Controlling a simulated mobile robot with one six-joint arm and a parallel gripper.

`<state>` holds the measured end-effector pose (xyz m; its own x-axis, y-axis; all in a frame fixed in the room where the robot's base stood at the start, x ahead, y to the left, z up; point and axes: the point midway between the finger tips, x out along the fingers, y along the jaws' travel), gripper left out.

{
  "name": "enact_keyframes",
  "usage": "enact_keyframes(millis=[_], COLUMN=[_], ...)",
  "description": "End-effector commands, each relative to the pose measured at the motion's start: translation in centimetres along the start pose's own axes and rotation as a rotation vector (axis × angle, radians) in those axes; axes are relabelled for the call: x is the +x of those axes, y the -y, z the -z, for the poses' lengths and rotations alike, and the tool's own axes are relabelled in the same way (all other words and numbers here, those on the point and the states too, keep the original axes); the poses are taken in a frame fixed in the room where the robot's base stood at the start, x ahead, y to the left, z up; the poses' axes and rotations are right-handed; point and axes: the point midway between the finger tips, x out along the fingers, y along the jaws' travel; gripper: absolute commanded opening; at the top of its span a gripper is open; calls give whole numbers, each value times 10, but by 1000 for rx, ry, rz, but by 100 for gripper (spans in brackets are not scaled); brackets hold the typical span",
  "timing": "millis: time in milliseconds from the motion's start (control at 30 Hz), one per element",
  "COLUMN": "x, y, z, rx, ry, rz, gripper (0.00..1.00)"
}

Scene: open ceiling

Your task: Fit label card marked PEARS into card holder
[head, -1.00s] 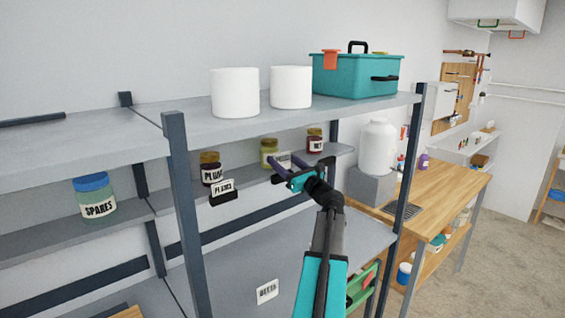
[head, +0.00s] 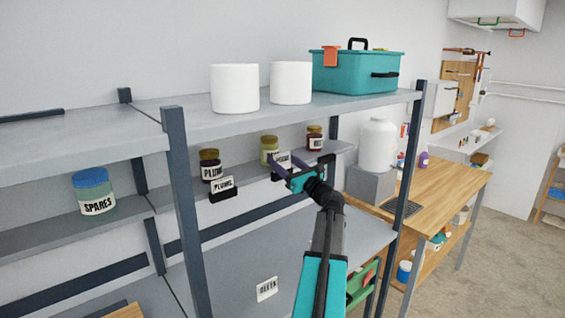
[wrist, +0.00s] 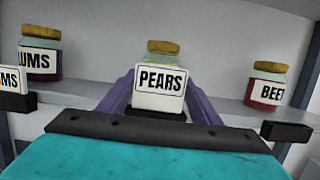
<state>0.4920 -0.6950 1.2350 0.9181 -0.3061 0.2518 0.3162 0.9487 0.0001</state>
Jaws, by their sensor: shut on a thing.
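The white PEARS label card (wrist: 160,88) is upright between the two purple fingers of my gripper (wrist: 158,100), which is shut on it. In the head view my gripper (head: 282,167) is at the front of the middle shelf, before a yellow-lidded jar (head: 269,149). In the wrist view that jar (wrist: 163,48) stands behind the card, its label hidden. A black card holder (wrist: 154,112) shows just below the card's bottom edge. I cannot tell whether the card sits in its slot.
A PLUMS card (head: 222,187) stands in a holder to the left, before the PLUMS jar (head: 210,167). An empty-looking black holder (wrist: 286,131) is at right, before the BEETS jar (wrist: 265,84). A BEETS card (head: 266,289) lies lower down. The upper shelf (head: 200,125) overhangs.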

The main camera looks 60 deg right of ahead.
Motion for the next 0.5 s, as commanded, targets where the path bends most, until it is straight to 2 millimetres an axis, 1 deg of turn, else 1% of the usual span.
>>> enact_keyframes(millis=[500], x=[-2], y=[0], z=[9], rx=[0], ry=[0], rz=[-1], gripper=[33])
